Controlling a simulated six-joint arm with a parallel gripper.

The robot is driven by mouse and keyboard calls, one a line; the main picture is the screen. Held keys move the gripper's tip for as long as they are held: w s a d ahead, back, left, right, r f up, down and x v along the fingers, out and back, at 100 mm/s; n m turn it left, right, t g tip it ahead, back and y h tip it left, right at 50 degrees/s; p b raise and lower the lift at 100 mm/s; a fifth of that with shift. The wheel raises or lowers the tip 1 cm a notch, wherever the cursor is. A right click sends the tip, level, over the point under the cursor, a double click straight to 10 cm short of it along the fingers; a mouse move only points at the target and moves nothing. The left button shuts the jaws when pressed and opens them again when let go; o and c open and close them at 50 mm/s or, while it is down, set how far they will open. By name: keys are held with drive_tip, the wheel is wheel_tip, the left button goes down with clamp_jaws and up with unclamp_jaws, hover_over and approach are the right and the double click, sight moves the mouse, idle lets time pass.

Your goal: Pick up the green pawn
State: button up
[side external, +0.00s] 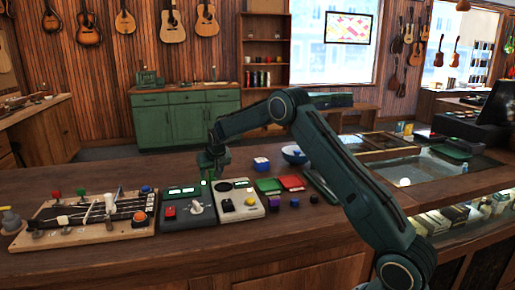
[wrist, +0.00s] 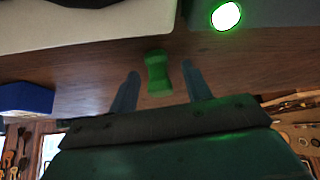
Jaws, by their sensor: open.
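The green pawn (wrist: 157,73) stands out on the brown wooden counter in the wrist view, narrow in the middle and wider at both ends. My gripper (wrist: 160,69) is open, with one finger on each side of the pawn and a visible gap to each. Whether the fingers are level with it in height I cannot tell. In the side external view my gripper (side external: 209,174) points down just behind two boxy devices. I cannot make out the pawn there; the devices or the gripper seem to hide it.
A beige device (side external: 238,213) and a dark grey device (side external: 180,222) with lit green parts stand close to my gripper. A blue box (side external: 261,166), a bowl (side external: 294,155), a green tray (side external: 268,187) and a red tray (side external: 292,182) lie to the right.

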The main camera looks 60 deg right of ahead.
idle(0.4)
drive_tip(key=c, duration=1.1)
drive_tip(key=shift+o, duration=0.2)
drive_tip(key=shift+r, duration=0.1)
wheel_tip(320, 180, up, 20)
idle(0.4)
